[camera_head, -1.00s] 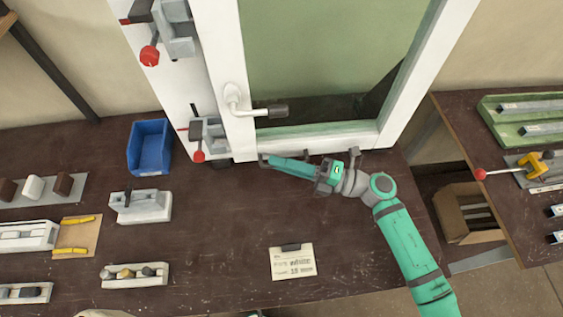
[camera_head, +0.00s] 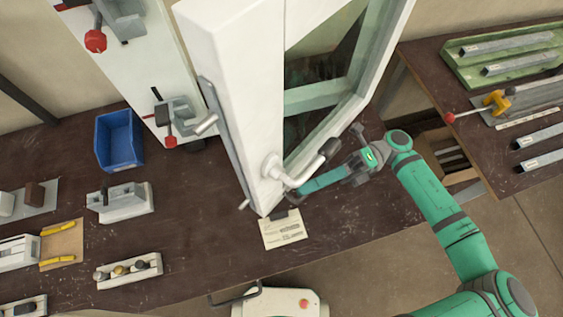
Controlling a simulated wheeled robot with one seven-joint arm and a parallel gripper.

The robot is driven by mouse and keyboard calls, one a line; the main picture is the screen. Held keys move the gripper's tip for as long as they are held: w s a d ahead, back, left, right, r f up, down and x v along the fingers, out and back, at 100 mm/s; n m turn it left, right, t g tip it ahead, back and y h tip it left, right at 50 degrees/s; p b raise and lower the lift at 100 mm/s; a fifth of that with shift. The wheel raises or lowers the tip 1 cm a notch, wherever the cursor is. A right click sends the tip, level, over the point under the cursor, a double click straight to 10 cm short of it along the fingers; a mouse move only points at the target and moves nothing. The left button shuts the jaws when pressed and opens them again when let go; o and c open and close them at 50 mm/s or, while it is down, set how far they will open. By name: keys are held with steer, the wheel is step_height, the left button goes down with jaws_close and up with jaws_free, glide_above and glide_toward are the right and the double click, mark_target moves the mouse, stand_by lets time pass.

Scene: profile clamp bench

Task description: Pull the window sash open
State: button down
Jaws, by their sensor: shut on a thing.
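The white window sash (camera_head: 222,65) stands swung out from its frame (camera_head: 130,80) over the bench, its free edge towards me. Its green-tinted pane (camera_head: 325,50) is seen at a slant. My gripper (camera_head: 291,194) is at this lower corner, just below the handle, and is shut on the sash. The exact contact of the fingertips is partly hidden by the handle and the sash edge.
A paper card (camera_head: 283,231) lies on the dark bench (camera_head: 195,225) just below the sash corner. A blue bin (camera_head: 118,140), clamp blocks (camera_head: 122,203) and parts stand to the left. Red-tipped clamps (camera_head: 168,125) sit on the frame. A second bench (camera_head: 450,100) is at right.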

steer(key=s+d+n+g+h, duration=0.3)
steer(key=d+g, duration=0.1)
steer(key=d, duration=0.4)
steer(key=shift+d, duration=0.4)
steer(key=shift+s, duration=0.1)
steer(key=c, duration=1.8)
jaws_free()
steer(key=shift+c, duration=0.2)
